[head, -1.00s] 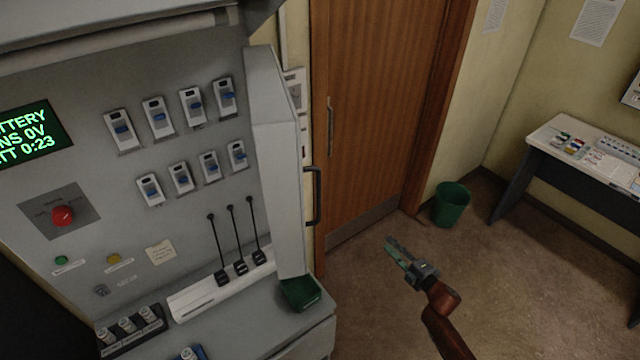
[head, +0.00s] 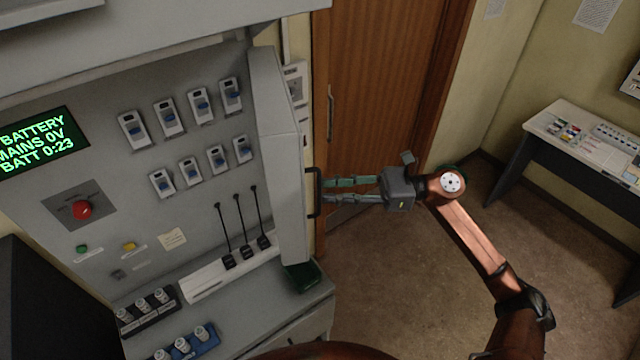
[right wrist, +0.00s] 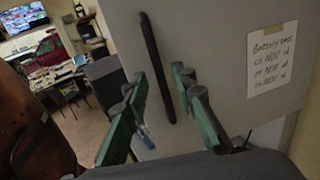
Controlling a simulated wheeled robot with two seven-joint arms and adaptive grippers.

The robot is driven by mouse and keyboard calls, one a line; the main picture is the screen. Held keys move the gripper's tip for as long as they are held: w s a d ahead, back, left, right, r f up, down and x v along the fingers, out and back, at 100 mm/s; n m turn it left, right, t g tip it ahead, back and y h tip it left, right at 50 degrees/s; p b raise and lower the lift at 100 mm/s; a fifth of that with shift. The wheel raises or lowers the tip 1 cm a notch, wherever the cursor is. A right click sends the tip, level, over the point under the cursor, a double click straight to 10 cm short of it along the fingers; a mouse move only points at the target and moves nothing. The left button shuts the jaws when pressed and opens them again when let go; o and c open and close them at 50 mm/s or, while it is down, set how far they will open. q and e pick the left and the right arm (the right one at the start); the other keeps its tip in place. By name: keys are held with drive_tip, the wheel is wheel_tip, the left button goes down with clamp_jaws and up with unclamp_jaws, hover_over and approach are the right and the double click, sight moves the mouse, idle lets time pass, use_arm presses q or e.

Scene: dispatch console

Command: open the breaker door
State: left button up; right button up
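A grey side panel (head: 281,150), seen nearly edge-on, stands at the right side of the console and carries a black bar handle (head: 318,190). I cannot tell how far this door is open. My right gripper (head: 326,191) is at the handle, its two green-padded fingers apart. In the right wrist view the handle (right wrist: 153,70) runs between the two open fingers. Neither finger is clearly pressed on it. A paper note (right wrist: 273,68) is stuck on the panel's face (right wrist: 215,35). My left gripper is not in view.
The console face holds several breaker switches (head: 170,117), a red knob (head: 82,209) and three black levers (head: 262,241). A dark green tray (head: 304,276) lies below the panel. A wooden door (head: 375,80) stands behind; brown floor (head: 400,270) is open to the right.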

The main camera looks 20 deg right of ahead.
sight(319, 211)
drive_tip(key=p+x, duration=0.1)
drive_tip(key=x, duration=0.2)
drive_tip(key=shift+a+r, duration=0.1)
drive_tip(key=shift+r, duration=0.05)
drive_tip(key=shift+w+a, duration=0.1)
drive_tip(key=shift+a, duration=0.1)
drive_tip(key=shift+c, duration=0.6)
clamp_jaws()
